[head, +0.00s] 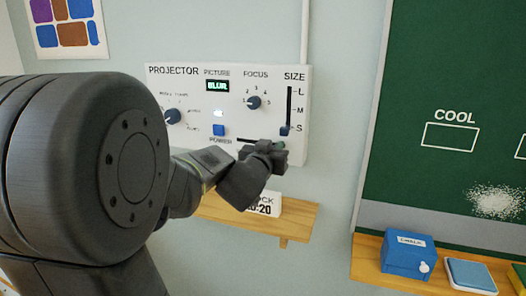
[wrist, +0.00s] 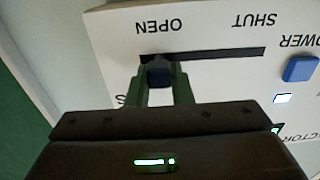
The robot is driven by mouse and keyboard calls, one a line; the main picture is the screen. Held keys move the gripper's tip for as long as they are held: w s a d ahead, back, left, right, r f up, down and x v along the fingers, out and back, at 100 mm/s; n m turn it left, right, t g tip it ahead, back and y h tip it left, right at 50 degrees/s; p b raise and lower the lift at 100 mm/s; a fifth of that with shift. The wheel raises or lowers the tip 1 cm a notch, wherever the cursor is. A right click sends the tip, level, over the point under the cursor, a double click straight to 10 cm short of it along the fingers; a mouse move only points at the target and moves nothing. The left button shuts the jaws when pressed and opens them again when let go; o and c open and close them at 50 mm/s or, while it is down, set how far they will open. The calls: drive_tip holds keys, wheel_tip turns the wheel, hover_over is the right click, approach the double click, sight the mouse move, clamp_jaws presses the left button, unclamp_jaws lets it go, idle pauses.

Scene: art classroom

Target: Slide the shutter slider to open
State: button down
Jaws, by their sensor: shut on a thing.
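The shutter slider's dark blue knob (wrist: 158,72) is in the wrist view, at the left end of its black slot (wrist: 225,54), next to the word OPEN. The word SHUT stands by the other end of the slot. The labels appear upside down there. My gripper (wrist: 160,82) has its two green fingers shut on the knob, one on each side. In the head view my gripper (head: 279,148) is at the lower right of the white projector panel (head: 190,90) and hides the knob and much of the slot.
Above my gripper on the panel are the size slider (head: 286,130), focus dial (head: 254,102) and blue power button (head: 219,130). A wooden shelf with a sign (head: 262,206) is just below. A blue box (head: 404,255) stands on the chalkboard ledge at right.

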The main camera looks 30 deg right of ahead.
drive_tip(key=c, duration=1.3)
unclamp_jaws()
drive_tip(key=shift+s+d, duration=0.2)
drive_tip(key=shift+s, duration=0.05)
drive_tip(key=shift+w, duration=0.1)
drive_tip(key=shift+a, duration=0.1)
drive_tip(key=shift+p+v, duration=0.85)
drive_tip(key=shift+v, duration=6.05)
drive_tip(key=shift+w, duration=0.1)
drive_tip(key=b+x, duration=0.1)
drive_tip(key=x, duration=1.2)
drive_tip(key=shift+w+d+b, duration=0.2)
drive_tip(key=shift+d+b, duration=0.1)
drive_tip(key=shift+d, duration=0.05)
